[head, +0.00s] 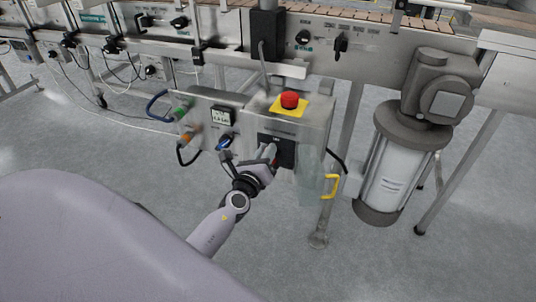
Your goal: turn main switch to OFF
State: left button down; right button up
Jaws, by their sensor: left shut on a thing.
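My right gripper is not in view.
A red emergency stop button (290,100) on a yellow plate sits on top of the box. A yellow handle (331,186) sticks out at its right. A motor (395,160) hangs further right. Hoses and cables run at the left. The grey floor in front is clear.

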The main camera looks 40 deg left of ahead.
pick_arm(q)
jog(key=shift+s+a+f+n+b, duration=0.1)
jog(key=shift+f+n+b, duration=0.6)
jog(key=shift+n, duration=1.35)
jog(key=shift+s+a+f+n+b, duration=0.1)
jog(key=shift+f+n+b, duration=0.25)
jog(key=shift+n+b, duration=1.1)
jog(key=shift+s+a+f+n+b, duration=0.1)
jog(key=shift+f+n+b, duration=0.3)
jog(key=shift+n, duration=2.2)
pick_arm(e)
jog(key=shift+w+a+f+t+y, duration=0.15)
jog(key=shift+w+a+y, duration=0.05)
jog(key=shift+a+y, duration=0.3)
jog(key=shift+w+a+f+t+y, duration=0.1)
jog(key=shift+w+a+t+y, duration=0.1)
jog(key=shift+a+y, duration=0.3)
pick_arm(q)
jog(key=shift+f, duration=0.15)
jog(key=c, duration=0.9)
grip_release()
jog(key=shift+w, duration=0.1)
jog(key=shift+r, duration=0.2)
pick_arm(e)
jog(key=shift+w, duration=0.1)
pick_arm(q)
jog(key=shift+a, duration=0.15)
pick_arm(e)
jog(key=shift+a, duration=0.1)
